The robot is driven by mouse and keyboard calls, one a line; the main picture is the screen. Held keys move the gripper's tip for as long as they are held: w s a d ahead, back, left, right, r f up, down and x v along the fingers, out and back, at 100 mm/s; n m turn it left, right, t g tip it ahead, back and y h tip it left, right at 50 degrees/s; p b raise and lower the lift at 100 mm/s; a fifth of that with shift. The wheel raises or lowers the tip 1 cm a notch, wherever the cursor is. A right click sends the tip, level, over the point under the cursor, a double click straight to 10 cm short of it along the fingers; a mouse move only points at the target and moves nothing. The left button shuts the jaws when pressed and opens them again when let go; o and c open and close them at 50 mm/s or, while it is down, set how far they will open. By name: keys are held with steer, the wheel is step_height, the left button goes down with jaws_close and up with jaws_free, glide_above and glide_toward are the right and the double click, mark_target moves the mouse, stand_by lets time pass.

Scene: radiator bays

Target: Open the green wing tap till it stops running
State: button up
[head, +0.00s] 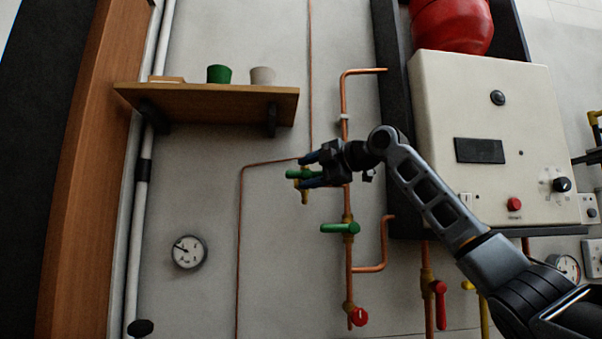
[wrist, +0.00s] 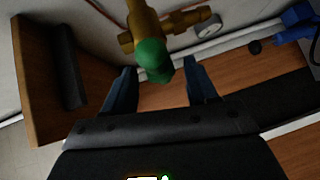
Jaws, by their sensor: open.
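A green tap handle (head: 296,174) sits on a small brass body (head: 305,197) at the end of a thin copper pipe on the wall. My gripper (head: 305,171) is open, one finger above the handle and one below it in the head view. In the wrist view the green handle (wrist: 153,58) shows end-on between the open fingertips, with brass behind it. I cannot tell whether either finger touches it. The handle's exact turn is partly hidden by my fingers. No water shows.
A second green handle (head: 340,228) is on the copper pipe just below right, with a red tap (head: 359,316) lower down. A wooden shelf (head: 205,102) with cups is above. A gauge (head: 188,252) is at lower left. A boiler (head: 495,140) stands at right.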

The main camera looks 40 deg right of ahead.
steer(key=shift+x, duration=1.2)
steer(key=c, duration=0.9)
steer(key=shift+t, duration=0.3)
steer(key=shift+c, duration=0.2)
steer(key=shift+m+t, duration=0.7)
steer(key=shift+m, duration=0.1)
steer(key=m+t+b, duration=0.3)
steer(key=m+t, duration=0.1)
steer(key=shift+r+m, duration=0.15)
steer(key=shift+m, duration=0.25)
steer(key=m+t+h, duration=0.1)
steer(key=m, duration=0.1)
steer(key=m+t+h+b, duration=0.1)
steer(key=m+h, duration=0.1)
steer(key=m, duration=0.1)
steer(key=shift+s+d+r+t, duration=0.1)
steer(key=shift+d+r+t, duration=0.1)
steer(key=shift+d+t, duration=0.1)
steer(key=shift+s+d+r+m+t+h, duration=0.1)
steer(key=shift+m+t+h, duration=0.15)
steer(key=shift+m+h, duration=0.6)
steer(key=shift+r+m+t+h, duration=0.1)
steer(key=shift+m+t+h, duration=0.15)
steer(key=shift+m+h, duration=0.55)
steer(key=shift+f+m, duration=0.1)
steer(key=shift+m, duration=0.35)
